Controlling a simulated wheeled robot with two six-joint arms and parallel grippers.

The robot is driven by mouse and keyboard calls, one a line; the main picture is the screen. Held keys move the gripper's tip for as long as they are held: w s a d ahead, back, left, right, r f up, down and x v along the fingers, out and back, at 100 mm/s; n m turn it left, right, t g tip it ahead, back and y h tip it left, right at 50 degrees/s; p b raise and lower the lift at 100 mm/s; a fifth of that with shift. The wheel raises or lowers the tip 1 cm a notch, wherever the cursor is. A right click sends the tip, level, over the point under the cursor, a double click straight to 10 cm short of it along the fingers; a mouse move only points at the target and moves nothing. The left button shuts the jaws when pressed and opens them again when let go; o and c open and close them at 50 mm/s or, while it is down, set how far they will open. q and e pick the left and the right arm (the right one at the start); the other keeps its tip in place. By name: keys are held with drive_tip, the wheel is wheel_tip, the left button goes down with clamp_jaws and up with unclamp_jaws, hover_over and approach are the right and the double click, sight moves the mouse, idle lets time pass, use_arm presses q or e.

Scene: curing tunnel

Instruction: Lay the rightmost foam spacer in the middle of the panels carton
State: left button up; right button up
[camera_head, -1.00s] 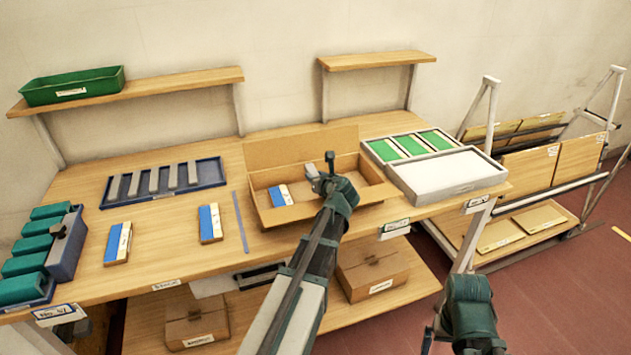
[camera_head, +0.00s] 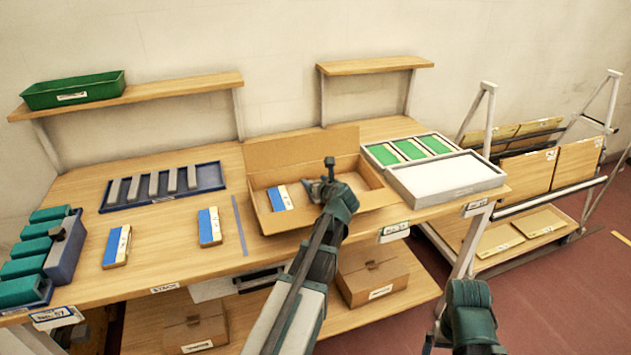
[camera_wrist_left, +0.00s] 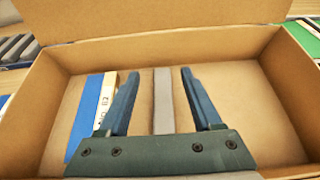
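The open brown panels carton (camera_head: 268,212) stands on the bench. A blue-and-white panel (camera_head: 280,198) lies in its left part and also shows in the left wrist view (camera_wrist_left: 90,115). My left gripper (camera_head: 318,188) reaches into the carton. In the left wrist view its fingers (camera_wrist_left: 162,95) are apart, with a grey foam spacer (camera_wrist_left: 163,90) lying between them near the middle of the carton floor, a gap on each side. Other grey spacers (camera_head: 153,185) stand in a blue tray (camera_head: 210,178). My right gripper (camera_head: 436,338) is low at the right, its fingers mostly hidden.
Two more blue-and-white panels (camera_head: 117,246) lie on the bench left of the carton. A white-lidded tray (camera_head: 445,175) and a tray with green pieces (camera_head: 383,154) stand close to its right. The carton's back flap (camera_head: 300,150) stands up. Teal blocks (camera_head: 35,245) are at far left.

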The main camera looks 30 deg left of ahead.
use_arm(q)
drive_tip(key=shift+s+f, duration=0.15)
drive_tip(key=shift+f, duration=0.05)
drive_tip(key=shift+a+r+p, duration=0.1)
drive_tip(key=shift+r+p, duration=0.15)
drive_tip(key=shift+p, duration=0.2)
drive_tip(key=shift+w+a+r+p, duration=0.15)
drive_tip(key=shift+w+r+p, duration=0.15)
drive_tip(key=shift+p, duration=0.25)
drive_tip(key=p+v, duration=0.3)
drive_tip(key=v, duration=0.7)
drive_tip(key=shift+s+p, duration=0.1)
drive_tip(key=shift+p, duration=0.2)
drive_tip(key=shift+v, duration=0.95)
drive_tip(key=shift+f, duration=0.1)
